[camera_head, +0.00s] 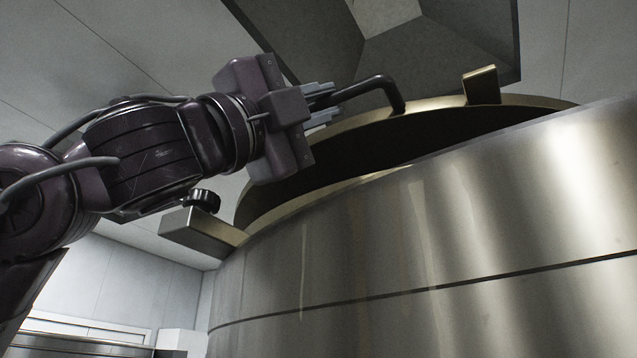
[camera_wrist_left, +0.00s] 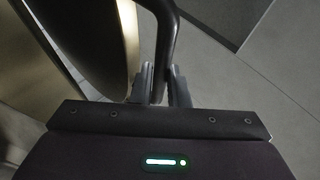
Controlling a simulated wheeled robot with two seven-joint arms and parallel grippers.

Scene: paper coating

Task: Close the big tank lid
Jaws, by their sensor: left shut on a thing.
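The big metal tank (camera_head: 430,240) fills the right and middle of the head view. Its lid (camera_head: 440,106) is raised at a tilt, with a dark gap between the lid and the tank rim. A dark bent handle (camera_head: 385,82) stands out from the lid. My left gripper (camera_head: 322,104) is shut on this handle near its free end. In the left wrist view the fingers (camera_wrist_left: 160,85) close around the dark handle bar (camera_wrist_left: 164,35), and the lid (camera_wrist_left: 85,35) shows at the left. My right gripper is not in view.
A metal bracket with a black knob (camera_head: 203,200) juts from the tank's left side, below my left wrist. A small metal tab (camera_head: 481,85) stands on the lid edge. A grey ceiling recess (camera_head: 400,40) is above.

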